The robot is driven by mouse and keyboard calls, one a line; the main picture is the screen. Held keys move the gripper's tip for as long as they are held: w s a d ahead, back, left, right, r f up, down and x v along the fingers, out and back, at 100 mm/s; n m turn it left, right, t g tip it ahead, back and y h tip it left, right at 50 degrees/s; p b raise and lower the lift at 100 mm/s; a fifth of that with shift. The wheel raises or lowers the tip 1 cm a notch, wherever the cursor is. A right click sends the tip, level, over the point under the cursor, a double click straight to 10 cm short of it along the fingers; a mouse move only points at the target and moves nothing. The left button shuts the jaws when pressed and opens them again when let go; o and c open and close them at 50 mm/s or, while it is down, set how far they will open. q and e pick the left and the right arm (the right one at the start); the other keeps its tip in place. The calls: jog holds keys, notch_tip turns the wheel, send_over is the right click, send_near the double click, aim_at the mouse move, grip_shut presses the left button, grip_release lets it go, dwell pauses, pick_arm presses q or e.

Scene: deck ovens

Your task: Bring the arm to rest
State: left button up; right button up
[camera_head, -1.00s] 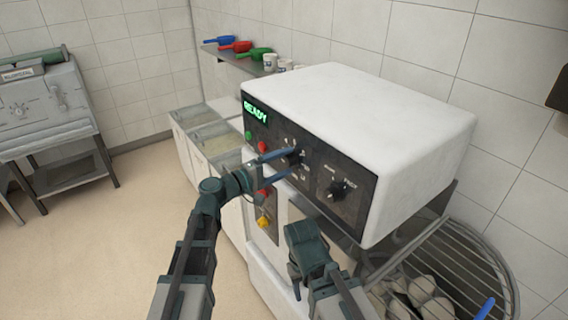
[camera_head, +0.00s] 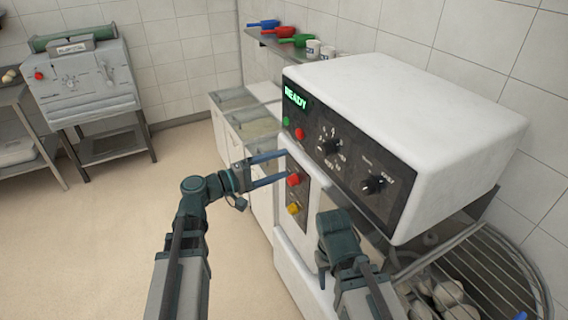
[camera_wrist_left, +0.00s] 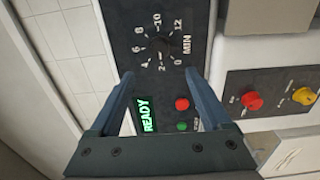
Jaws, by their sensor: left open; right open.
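My left gripper (camera_head: 282,169) is open and empty in the head view, in front of the white machine (camera_head: 410,95) and left of its panel. In the left wrist view its two blue fingers (camera_wrist_left: 166,82) are apart, with the dial marked MIN (camera_wrist_left: 163,45), the green READY display (camera_wrist_left: 147,115) and a red and a green button beyond them. I cannot tell how far the fingertips are from the panel. My right gripper (camera_head: 338,240) is low in front of the machine; its fingers are mostly hidden in the head view.
A red knob (camera_head: 293,180) and a yellow knob (camera_head: 293,208) sit on the lower panel near my left gripper. A round wire rack (camera_head: 500,262) with pale lumps is at the right. A grey machine (camera_head: 85,85) stands back left. The floor at left is clear.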

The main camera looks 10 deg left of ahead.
dwell(0.3)
pick_arm(q)
jog(key=s+d+f+m+g+y, duration=0.3)
jog(key=s+d+f+g, duration=0.15)
jog(key=f, duration=0.35)
jog(key=s+d+f+m+g+y, duration=0.2)
jog(key=s+d+f+m+g, duration=0.2)
jog(key=s+d+f, duration=0.25)
jog(key=s+a+f+m+g+y, duration=0.2)
jog(key=s+a+f+m+y, duration=0.2)
jog(key=s+f+y, duration=0.3)
jog(key=a+y, duration=0.1)
jog(key=y, duration=0.3)
jog(key=shift+s+a+f, duration=0.15)
jog(key=shift+a+f, duration=0.05)
jog(key=shift+a, duration=0.1)
dwell(0.6)
